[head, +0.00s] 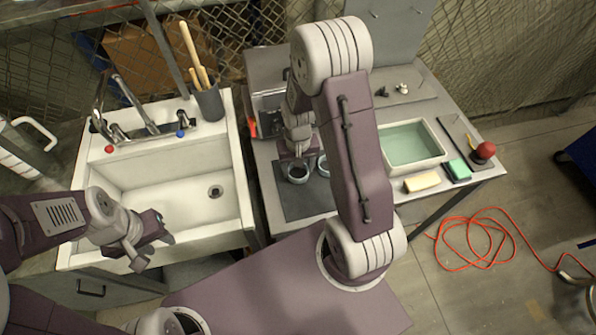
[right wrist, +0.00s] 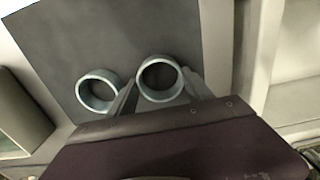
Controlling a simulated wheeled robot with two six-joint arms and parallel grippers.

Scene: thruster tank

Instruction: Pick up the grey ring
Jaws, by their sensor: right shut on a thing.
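Two similar grey rings are at the dark mat (head: 277,199). My right gripper (head: 297,157) points down and is shut on one grey ring (head: 298,180), the one nearer the sink. In the right wrist view this ring (right wrist: 161,98) sits between the two fingers of the gripper (right wrist: 160,90); I cannot tell whether it touches the mat. My left gripper (head: 151,248) is open and empty in front of the sink.
The white sink (head: 160,190) with its tap is at the left. Right of the mat are a tray of green liquid (head: 445,160), a yellow sponge (head: 422,182), a green sponge (head: 459,168) and a red ball-topped part (head: 485,151). A tool cup (head: 209,103) stands behind the sink.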

